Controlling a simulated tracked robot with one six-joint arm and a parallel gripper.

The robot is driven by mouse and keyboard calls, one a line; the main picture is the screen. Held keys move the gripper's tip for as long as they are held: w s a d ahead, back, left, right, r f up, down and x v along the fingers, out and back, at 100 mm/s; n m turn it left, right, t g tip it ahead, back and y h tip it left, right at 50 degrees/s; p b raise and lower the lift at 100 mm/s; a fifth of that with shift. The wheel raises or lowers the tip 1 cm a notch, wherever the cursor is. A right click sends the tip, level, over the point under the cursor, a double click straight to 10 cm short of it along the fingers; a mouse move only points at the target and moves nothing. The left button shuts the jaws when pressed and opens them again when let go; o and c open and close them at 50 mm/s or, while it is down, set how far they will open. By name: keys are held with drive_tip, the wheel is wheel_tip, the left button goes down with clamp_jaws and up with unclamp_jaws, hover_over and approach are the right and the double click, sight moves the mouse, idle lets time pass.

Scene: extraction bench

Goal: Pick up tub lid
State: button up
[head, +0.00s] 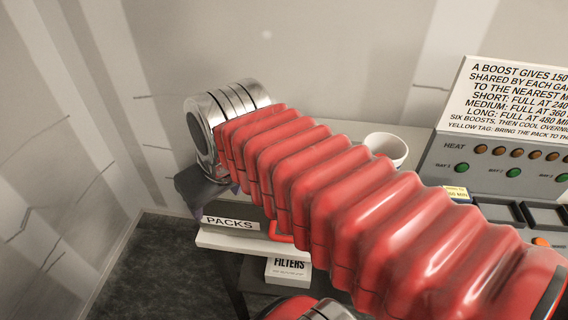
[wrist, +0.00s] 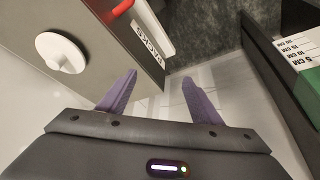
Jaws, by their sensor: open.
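The tub lid (wrist: 60,52) looks like a white round disc with a small raised knob. It lies flat on the grey bench top at the upper left of the wrist view. I cannot see it in the head view, where my red arm covers much of the bench. My gripper (wrist: 159,79) has its two purple fingers apart with nothing between them. It is to the right of the lid in the wrist view, not touching it. In the head view my gripper (head: 205,192) is partly hidden at the bench's left end, above the PACKS label.
A white tub (head: 386,149) stands open on the bench behind my arm. A control panel (head: 500,150) with lights is at the right. A green-and-white marked block (wrist: 301,50) is at the wrist view's right.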

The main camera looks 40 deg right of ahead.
drive_tip(key=o, duration=0.7)
drive_tip(key=d+r, duration=0.2)
drive_tip(key=d, duration=0.1)
drive_tip(key=w+d+r+g, duration=0.1)
drive_tip(key=d+r, duration=0.1)
drive_tip(key=d, duration=0.2)
drive_tip(key=w+d+r+g, duration=0.1)
drive_tip(key=d+r, duration=0.1)
drive_tip(key=d, duration=0.2)
drive_tip(key=shift+w+m, duration=0.1)
drive_tip(key=shift+m, duration=0.3)
drive_tip(key=shift+o, duration=1)
drive_tip(key=d+r+g, duration=0.1)
drive_tip(key=d+r, duration=0.2)
drive_tip(key=d, duration=0.5)
drive_tip(key=shift+s+r, duration=0.15)
drive_tip(key=shift+s, duration=0.2)
drive_tip(key=shift+s+d+r+g, duration=0.2)
drive_tip(key=shift+d+g, duration=0.1)
drive_tip(key=shift+d, duration=0.15)
drive_tip(key=shift+w+f, duration=0.1)
drive_tip(key=f, duration=0.5)
drive_tip(key=w+f, duration=0.1)
drive_tip(key=f, duration=0.2)
drive_tip(key=shift+f, duration=0.2)
drive_tip(key=shift+w+d+f, duration=0.1)
drive_tip(key=shift+w+f, duration=0.05)
drive_tip(key=shift+f, duration=2.45)
